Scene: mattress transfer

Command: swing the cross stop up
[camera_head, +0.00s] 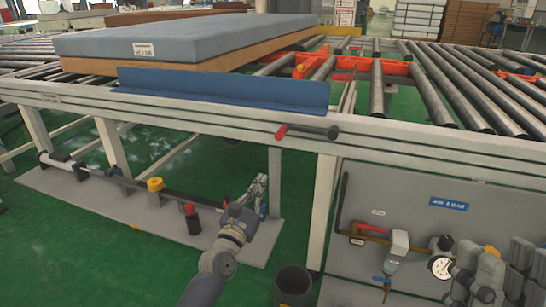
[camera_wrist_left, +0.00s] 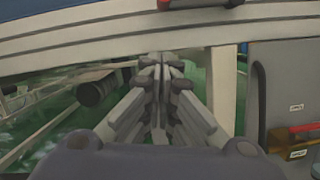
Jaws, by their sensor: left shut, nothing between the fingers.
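Orange crosspieces (camera_head: 350,66) lie low between the rollers; I cannot tell for sure which part is the cross stop. My left gripper (camera_head: 262,183) is shut and empty, below the front rail and lower left of the lever, apart from it. In the left wrist view its fingers (camera_wrist_left: 160,65) are together and point toward the rail.
A grey-blue mattress (camera_head: 150,42) lies on the rollers behind an upright blue plate (camera_head: 225,90). Below stand a white table leg (camera_head: 322,210), a dark bin (camera_head: 293,286) and a grey panel (camera_head: 430,220) with a gauge.

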